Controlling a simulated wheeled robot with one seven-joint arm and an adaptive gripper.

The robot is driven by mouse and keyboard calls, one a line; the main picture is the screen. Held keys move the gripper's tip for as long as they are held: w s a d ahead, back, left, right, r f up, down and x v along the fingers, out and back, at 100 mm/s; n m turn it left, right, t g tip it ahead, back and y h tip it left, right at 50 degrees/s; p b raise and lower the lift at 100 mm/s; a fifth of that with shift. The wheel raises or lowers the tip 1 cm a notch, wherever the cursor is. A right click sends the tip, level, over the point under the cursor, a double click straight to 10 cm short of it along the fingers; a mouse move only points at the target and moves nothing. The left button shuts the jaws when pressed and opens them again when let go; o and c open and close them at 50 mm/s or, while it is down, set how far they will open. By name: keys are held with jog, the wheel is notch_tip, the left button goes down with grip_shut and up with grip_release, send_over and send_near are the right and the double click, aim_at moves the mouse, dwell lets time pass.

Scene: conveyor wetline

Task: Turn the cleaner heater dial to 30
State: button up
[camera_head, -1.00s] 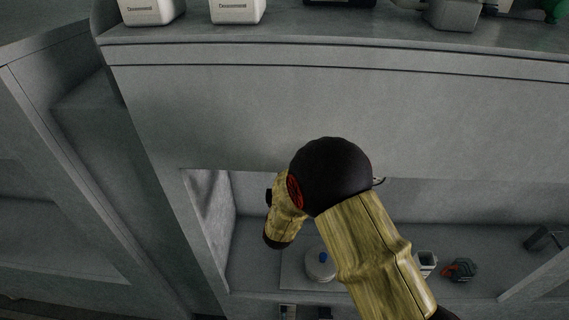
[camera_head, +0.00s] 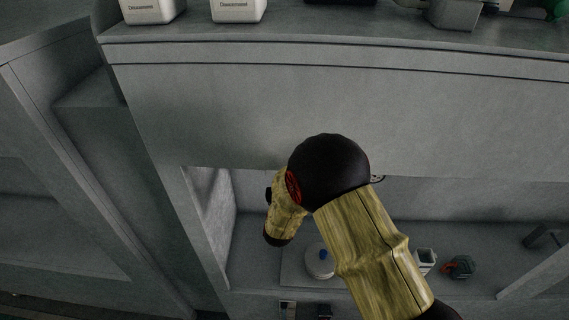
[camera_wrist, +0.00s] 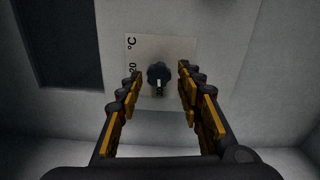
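The heater dial (camera_wrist: 159,73) is a dark round knob on a pale scale plate (camera_wrist: 143,46) marked "°C" and "20", seen in the wrist view. A light pointer mark shows on the knob's lower part in the picture; the value it points at is too small to read. My gripper (camera_wrist: 157,84) is open, one finger on each side of the dial, with visible gaps between the fingers and the knob. In the head view my arm (camera_head: 365,245) reaches into the recess under the counter, and the gripper and dial are hidden there.
The recess shelf (camera_head: 255,265) holds a round white item with a blue top (camera_head: 321,262), a small pale container (camera_head: 425,260) and a dark red-marked item (camera_head: 459,267). White canisters (camera_head: 239,10) stand on the counter above. A dark panel (camera_wrist: 58,38) lies left of the scale plate.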

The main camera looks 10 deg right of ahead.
jog(key=shift+o, duration=0.6)
jog(key=shift+s, duration=0.1)
jog(key=v, duration=1.1)
jog(key=shift+s, duration=0.35)
jog(key=shift+a+r, duration=0.1)
jog(key=shift+a, duration=0.05)
